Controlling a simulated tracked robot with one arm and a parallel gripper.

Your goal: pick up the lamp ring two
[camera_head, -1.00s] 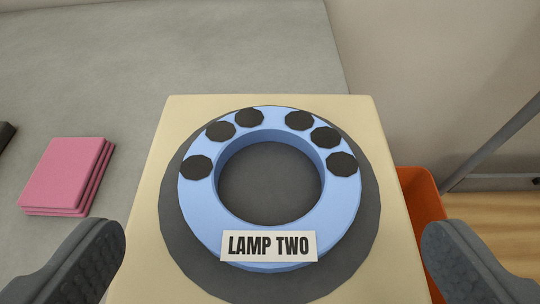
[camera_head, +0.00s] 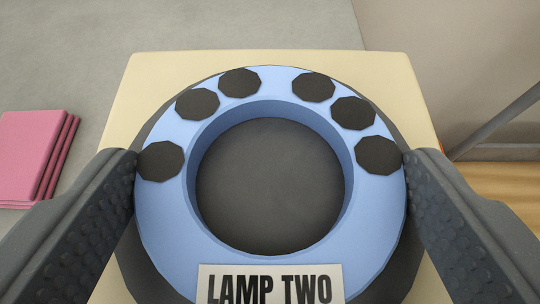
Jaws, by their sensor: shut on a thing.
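The lamp ring two (camera_head: 168,218) is a blue ring with several black spots on its upper part and a white "LAMP TWO" label at its front. It lies flat on a dark round pad (camera_head: 130,262) on top of a cream block. My gripper (camera_head: 269,165) is shut on the ring, one dark ridged finger against its left side and the other against its right side. The dark surface shows through the ring's hole. The lower edge of the ring is cut off by the frame.
The cream block (camera_head: 270,62) stands on or beside a grey surface (camera_head: 60,60). A stack of pink pads (camera_head: 32,150) lies at the left. At the right are a pale wall (camera_head: 440,50), a grey bar (camera_head: 505,122) and a wooden floor (camera_head: 490,177).

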